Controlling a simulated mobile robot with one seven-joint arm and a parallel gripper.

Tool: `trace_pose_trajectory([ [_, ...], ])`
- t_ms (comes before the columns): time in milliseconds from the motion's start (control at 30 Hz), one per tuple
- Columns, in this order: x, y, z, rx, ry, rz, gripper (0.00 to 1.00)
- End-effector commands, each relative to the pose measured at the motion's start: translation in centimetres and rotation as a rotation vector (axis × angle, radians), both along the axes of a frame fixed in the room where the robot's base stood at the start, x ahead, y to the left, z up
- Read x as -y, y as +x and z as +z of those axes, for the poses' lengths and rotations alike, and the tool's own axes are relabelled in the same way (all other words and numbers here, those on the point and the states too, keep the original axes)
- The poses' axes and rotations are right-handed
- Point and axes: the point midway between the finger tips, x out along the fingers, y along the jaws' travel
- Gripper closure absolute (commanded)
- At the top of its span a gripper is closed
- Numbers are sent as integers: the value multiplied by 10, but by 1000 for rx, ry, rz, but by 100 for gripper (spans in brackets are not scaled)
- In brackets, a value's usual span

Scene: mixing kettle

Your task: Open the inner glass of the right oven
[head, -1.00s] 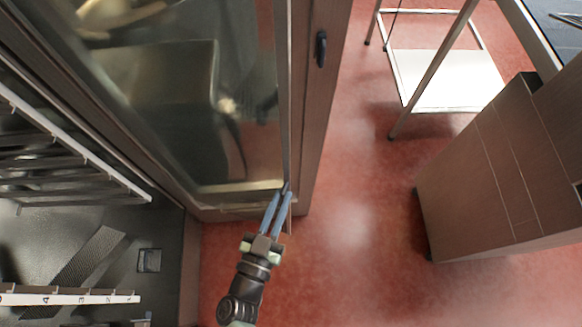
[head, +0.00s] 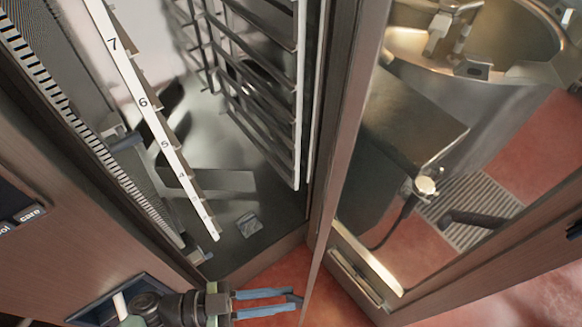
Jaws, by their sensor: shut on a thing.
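The right oven's open door (head: 455,280) is at the right, with a metal-framed window. The inner glass (head: 316,266) shows nearly edge-on as a thin strip running down the middle of the head view. Its lower end stands apart from the door frame, with red floor visible between them. My gripper (head: 296,299) comes in from the lower left, its blue fingers pointing right. It is shut on the free edge of the inner glass near the bottom. The exact contact at the fingertips is small and hard to see.
The oven chamber (head: 250,226) is open at the upper left, with a rail numbered in black (head: 160,130) and a rack (head: 262,115). The brown oven front (head: 70,255) is at the left. A steel kettle (head: 480,85) stands beyond the door, by a floor grate (head: 470,212).

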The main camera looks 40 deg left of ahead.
Motion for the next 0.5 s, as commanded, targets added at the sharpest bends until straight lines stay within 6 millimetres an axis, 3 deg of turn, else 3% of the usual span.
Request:
trace_pose_trajectory([
  [33, -7, 6, 2, 5, 1, 30, 100],
  [300, -7, 6, 3, 7, 0, 30, 100],
  [333, -7, 6, 3, 7, 0, 30, 79],
  [433, -7, 6, 3, 7, 0, 30, 61],
  [500, -6, 6, 3, 7, 0, 28, 57],
])
